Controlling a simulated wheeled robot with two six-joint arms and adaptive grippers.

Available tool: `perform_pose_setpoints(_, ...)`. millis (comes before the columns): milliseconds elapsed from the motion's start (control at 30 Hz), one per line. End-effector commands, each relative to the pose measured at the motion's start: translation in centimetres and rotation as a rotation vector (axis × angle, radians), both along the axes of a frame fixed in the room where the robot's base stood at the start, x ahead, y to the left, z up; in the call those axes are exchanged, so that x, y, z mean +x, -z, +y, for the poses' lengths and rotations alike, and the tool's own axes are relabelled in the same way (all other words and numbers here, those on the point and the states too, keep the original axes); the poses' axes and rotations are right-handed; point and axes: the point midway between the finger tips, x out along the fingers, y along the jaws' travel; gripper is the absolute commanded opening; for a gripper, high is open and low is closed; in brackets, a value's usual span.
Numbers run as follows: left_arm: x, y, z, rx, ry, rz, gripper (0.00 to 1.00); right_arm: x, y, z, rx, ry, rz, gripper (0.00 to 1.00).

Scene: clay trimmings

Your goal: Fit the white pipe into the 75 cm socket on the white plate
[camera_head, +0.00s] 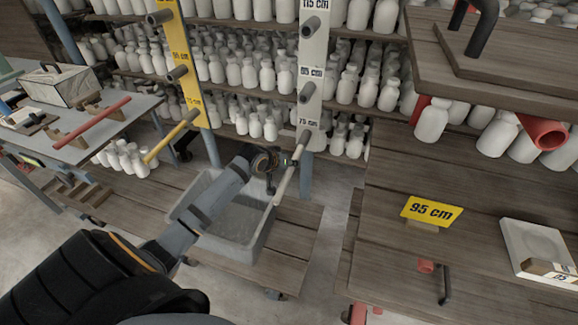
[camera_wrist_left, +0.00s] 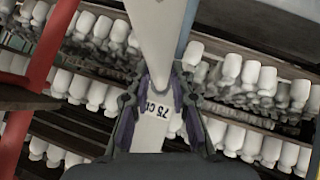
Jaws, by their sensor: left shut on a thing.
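The white plate (camera_head: 311,88) stands upright with grey sockets labelled 115 cm, 95 cm and 75 cm from top to bottom. My left gripper (camera_head: 278,172) is shut on the white pipe (camera_head: 287,181), which slants up to the 75 cm socket (camera_head: 304,137). The pipe's upper end meets that socket in the head view; I cannot tell whether it is inside. In the left wrist view, the fingers of my left gripper (camera_wrist_left: 160,108) frame the plate's 75 cm label (camera_wrist_left: 158,109). My right gripper is not in view.
A grey tub (camera_head: 240,237) stands on a low wooden cart below my left gripper. A yellow plate (camera_head: 182,70) with a yellow pipe (camera_head: 172,136) stands to the left. A red pipe (camera_head: 92,122) lies on the left table. Shelves of white bottles fill the back.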

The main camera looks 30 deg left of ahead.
Motion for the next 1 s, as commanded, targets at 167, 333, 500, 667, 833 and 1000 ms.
perform_pose_setpoints(167,0.5,-0.1,0.1,0.000,0.000,-0.002,0.00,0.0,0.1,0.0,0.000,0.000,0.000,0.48)
perform_pose_setpoints(333,0.9,-0.1,0.2,0.000,0.000,-0.002,0.00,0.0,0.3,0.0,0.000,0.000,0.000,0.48)
perform_pose_setpoints(500,1.3,-0.1,0.3,-0.001,0.000,-0.004,0.00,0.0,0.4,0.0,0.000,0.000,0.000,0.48)
perform_pose_setpoints(667,1.5,-0.1,0.3,0.000,0.001,-0.003,0.28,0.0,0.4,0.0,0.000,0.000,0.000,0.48)
perform_pose_setpoints(833,1.5,-0.1,0.3,0.000,0.001,-0.001,0.48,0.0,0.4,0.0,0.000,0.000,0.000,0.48)
perform_pose_setpoints(1000,1.5,0.0,0.3,0.000,0.000,-0.001,0.48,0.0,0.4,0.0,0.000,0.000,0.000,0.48)
